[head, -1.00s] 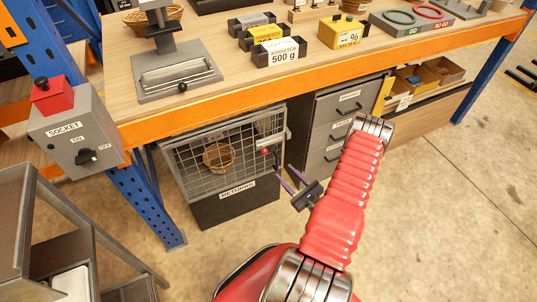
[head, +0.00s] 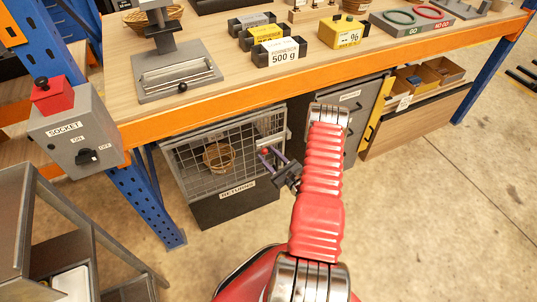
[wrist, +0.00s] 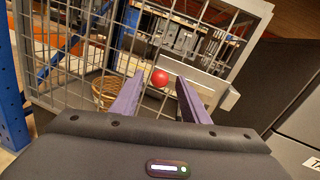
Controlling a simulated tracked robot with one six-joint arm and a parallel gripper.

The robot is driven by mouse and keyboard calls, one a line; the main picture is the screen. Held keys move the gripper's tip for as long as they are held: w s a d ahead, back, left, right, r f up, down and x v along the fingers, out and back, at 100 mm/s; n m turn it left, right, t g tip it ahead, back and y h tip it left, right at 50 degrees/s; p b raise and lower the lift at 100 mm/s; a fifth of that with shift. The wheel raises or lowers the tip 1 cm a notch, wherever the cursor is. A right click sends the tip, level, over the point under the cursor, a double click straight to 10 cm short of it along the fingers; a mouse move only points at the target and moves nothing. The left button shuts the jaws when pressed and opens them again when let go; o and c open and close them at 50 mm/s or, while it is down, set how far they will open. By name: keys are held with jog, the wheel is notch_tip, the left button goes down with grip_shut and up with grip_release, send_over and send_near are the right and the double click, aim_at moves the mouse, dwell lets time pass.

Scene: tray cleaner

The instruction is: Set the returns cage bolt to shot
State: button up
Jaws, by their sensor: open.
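The returns cage (head: 183,170) is a grey wire-mesh box under the bench, with a dark base labelled RETURNS (head: 237,190). The bolt's red ball knob (head: 265,151) is at the right side of the mesh front. It also shows in the wrist view (wrist: 159,78). My gripper (head: 269,155) is open at the cage's right front, fingers pointing at the knob. In the wrist view its purple fingers (wrist: 159,76) stand either side of the knob, with visible gaps. I cannot tell whether the knob is within finger depth. The bolt's rod is not clearly visible.
A wicker basket (head: 218,157) sits inside the cage. Grey drawers (head: 350,130) stand to its right, partly behind my arm. A blue rack post (head: 145,205) is to its left. The orange bench edge (head: 200,112) runs above. The floor in front is clear.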

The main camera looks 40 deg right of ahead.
jog(key=shift+w, duration=0.45)
grip_shut()
dwell(0.3)
